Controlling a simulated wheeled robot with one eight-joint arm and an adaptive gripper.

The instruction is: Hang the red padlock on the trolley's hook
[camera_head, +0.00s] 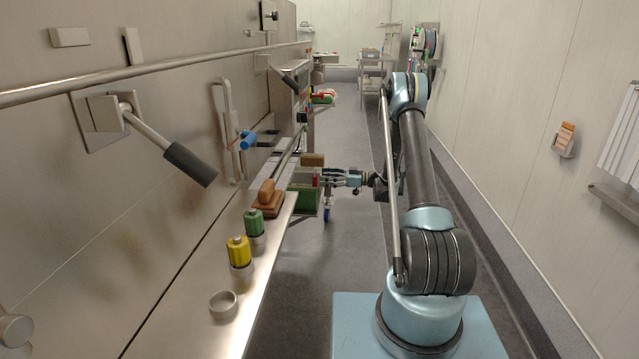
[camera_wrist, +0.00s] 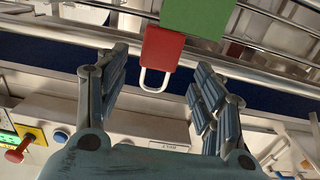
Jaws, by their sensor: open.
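The red padlock (camera_wrist: 162,48) shows in the wrist view with its pale U-shaped shackle pointing down the picture. It lies between the two spread fingers of my gripper, near their tips, with a visible gap on each side. In the head view my gripper (camera_head: 328,178) reaches left toward the shelf's far part, and a small red patch (camera_head: 316,180) shows at its fingertips. A green block or panel (camera_wrist: 197,14) is beside the padlock. Whether they touch, and what bears the padlock, I cannot tell. I cannot make out the trolley's hook.
The steel shelf (camera_head: 255,290) holds a yellow canister (camera_head: 239,252), a green canister (camera_head: 254,223) and a brown-handled block (camera_head: 267,195). A green bin (camera_head: 308,200) is beneath my gripper. A lever (camera_head: 190,164) juts from the left wall. The aisle floor (camera_head: 350,130) is clear.

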